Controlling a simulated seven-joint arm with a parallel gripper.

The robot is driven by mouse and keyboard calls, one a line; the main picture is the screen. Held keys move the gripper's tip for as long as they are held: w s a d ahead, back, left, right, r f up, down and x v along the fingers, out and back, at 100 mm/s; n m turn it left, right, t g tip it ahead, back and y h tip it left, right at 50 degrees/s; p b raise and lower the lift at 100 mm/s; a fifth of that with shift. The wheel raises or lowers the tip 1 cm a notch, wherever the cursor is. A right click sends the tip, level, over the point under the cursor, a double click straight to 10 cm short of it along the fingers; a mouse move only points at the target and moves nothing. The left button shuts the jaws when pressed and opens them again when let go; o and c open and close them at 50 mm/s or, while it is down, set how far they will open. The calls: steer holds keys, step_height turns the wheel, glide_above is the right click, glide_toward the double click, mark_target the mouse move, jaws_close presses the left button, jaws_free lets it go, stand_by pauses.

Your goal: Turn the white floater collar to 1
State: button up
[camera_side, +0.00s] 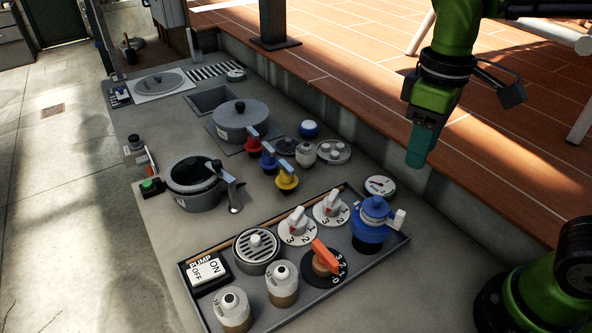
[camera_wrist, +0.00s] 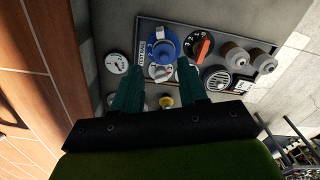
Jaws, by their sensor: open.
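My gripper (camera_side: 417,152) hangs above the right side of the bench, touching nothing. In the wrist view its two teal fingers (camera_wrist: 158,78) are apart, with nothing between them. No part is plainly marked as the white floater collar.
The tray (camera_side: 190,284) also holds two white pointer knobs, one (camera_side: 297,224) and one (camera_side: 330,207), an orange lever (camera_side: 325,256), a round grille (camera_side: 256,247) and a pump switch (camera_side: 208,269). A gauge (camera_side: 380,186) lies behind the tray. Pots (camera_side: 240,118) stand farther back.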

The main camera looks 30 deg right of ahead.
mark_target(401, 213)
step_height(401, 213, down, 16)
steer(key=shift+r, duration=0.1)
stand_by(0.4)
jaws_close()
